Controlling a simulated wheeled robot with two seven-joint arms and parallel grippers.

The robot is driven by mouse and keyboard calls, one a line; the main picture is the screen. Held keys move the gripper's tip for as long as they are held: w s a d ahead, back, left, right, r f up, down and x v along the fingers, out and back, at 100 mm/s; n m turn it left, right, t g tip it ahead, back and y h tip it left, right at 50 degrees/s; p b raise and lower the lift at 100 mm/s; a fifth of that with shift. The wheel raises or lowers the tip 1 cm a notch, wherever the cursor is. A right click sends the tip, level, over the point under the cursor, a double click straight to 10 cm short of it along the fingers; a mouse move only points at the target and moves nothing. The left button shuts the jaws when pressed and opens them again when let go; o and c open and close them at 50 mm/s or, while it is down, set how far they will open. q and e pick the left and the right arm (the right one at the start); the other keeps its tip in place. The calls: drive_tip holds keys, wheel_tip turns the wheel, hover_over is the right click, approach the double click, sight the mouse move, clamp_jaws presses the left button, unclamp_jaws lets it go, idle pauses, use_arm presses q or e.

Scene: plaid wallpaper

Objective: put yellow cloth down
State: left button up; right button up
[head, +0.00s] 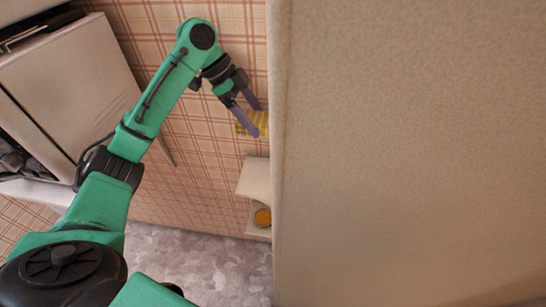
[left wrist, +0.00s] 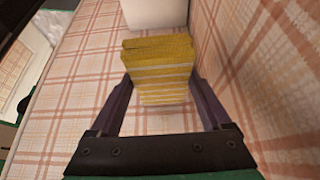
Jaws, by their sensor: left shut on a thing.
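The yellow cloth (head: 251,123) is folded, with pale stripes. In the head view it shows at my left gripper (head: 256,119), in front of the plaid wall, partly hidden by the fingers. In the left wrist view the cloth (left wrist: 158,72) sits between the two purple fingers of my left gripper (left wrist: 160,92), which is shut on it. My right gripper is not in view.
A large beige panel (head: 410,150) fills the right of the head view, close to my left gripper. A white shelf (head: 254,178) with an orange round thing (head: 263,217) is below the cloth. A pale cabinet (head: 70,85) stands at the left. Grey floor (head: 200,262) shows below.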

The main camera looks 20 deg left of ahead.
use_arm(q)
wheel_tip(320, 180, down, 7)
drive_tip(key=s, duration=0.3)
hover_over(262, 178)
drive_tip(key=a, duration=0.2)
drive_tip(key=f, duration=0.5)
drive_tip(key=shift+s+d+f+p, duration=0.15)
drive_tip(key=shift+s+f+p, duration=0.05)
drive_tip(key=shift+s+p, duration=0.15)
drive_tip(key=f, duration=0.2)
drive_tip(key=shift+w+f, duration=0.2)
drive_tip(key=shift+f, duration=0.1)
wheel_tip(262, 178, down, 4)
drive_tip(key=shift+s+r, duration=0.1)
drive_tip(key=shift+s, duration=0.05)
drive_tip(key=o, duration=1.1)
drive_tip(key=shift+o, duration=0.2)
drive_tip(key=v, duration=1.2)
drive_tip(key=shift+b, duration=0.4)
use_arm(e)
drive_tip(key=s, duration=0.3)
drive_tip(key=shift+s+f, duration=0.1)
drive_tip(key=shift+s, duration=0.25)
